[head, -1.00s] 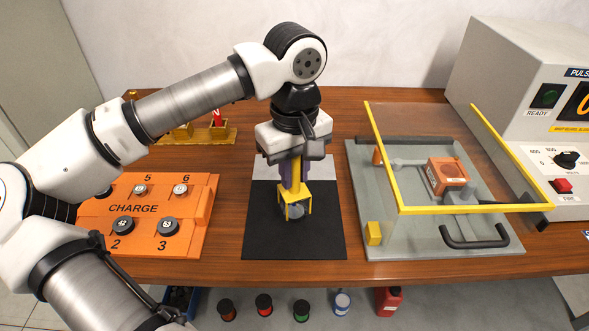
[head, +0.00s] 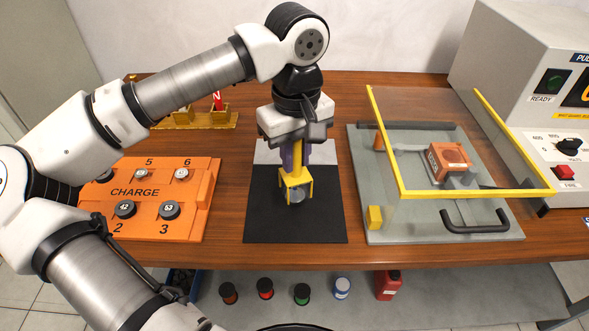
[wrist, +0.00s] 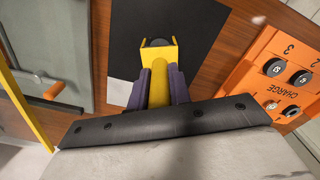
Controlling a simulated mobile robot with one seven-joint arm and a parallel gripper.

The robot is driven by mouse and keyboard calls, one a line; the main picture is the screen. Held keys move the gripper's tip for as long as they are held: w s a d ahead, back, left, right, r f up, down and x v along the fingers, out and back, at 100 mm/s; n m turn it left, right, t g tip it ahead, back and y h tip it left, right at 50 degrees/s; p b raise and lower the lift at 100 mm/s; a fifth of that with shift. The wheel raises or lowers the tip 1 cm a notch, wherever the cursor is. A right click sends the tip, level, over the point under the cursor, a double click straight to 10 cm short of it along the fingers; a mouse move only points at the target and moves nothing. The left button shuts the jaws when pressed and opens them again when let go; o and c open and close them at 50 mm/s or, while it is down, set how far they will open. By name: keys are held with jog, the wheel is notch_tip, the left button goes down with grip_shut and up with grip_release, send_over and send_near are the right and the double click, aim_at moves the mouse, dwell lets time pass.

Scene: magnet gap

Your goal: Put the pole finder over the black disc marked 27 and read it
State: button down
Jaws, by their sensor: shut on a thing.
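My gripper (head: 295,150) is shut on a yellow tool with a forked, open-sided lower end (head: 296,183). The wrist view also shows the tool (wrist: 159,80) between the two purple fingers. The tool is upright over the black mat (head: 262,222). A dark round disc (head: 297,197) shows between the tool's legs; its number is not readable, and I cannot tell if the tool touches it. A red piece marked N (head: 217,101) stands in a yellow rack at the back left. I cannot tell which of these is the pole finder.
An orange CHARGE board (head: 190,220) with several discs, two marked 42 (head: 124,209) and 53 (head: 169,210), lies left. A grey fixture (head: 385,225) with a yellow-edged clear guard (head: 470,194) stands right, beside the pulse unit (head: 505,95). Bare wood separates them from the mat.

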dwell(0.3)
jog(key=shift+r+p, duration=1.95)
jog(key=shift+r, duration=1.1)
